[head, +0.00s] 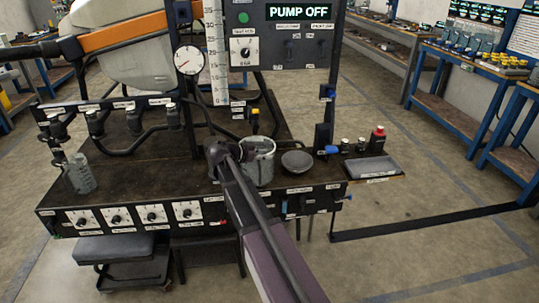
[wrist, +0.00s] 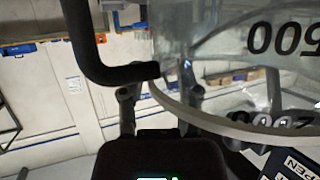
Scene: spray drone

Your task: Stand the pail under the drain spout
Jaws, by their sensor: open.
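A clear, grey-rimmed pail (head: 260,163) stands on the dark bench top near its front edge, right beside my gripper (head: 222,152). In the wrist view the pail (wrist: 215,50) fills the upper right, with black volume numbers on its wall. My gripper (wrist: 158,95) is open there, its fingers at the pail's rim and lower wall; whether they touch it is unclear. A bent black pipe (wrist: 100,65) ends close to the pail's wall in that view. A small yellow-handled valve (head: 254,115) is behind the pail in the head view; I cannot tell which outlet is the drain spout.
A grey bowl (head: 297,161) sits just right of the pail. A clear bottle (head: 80,174) stands at the bench's left. A dark tray (head: 370,168) and a red-capped bottle (head: 378,139) are at the right. A gauge (head: 188,61) and pipes rise behind.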

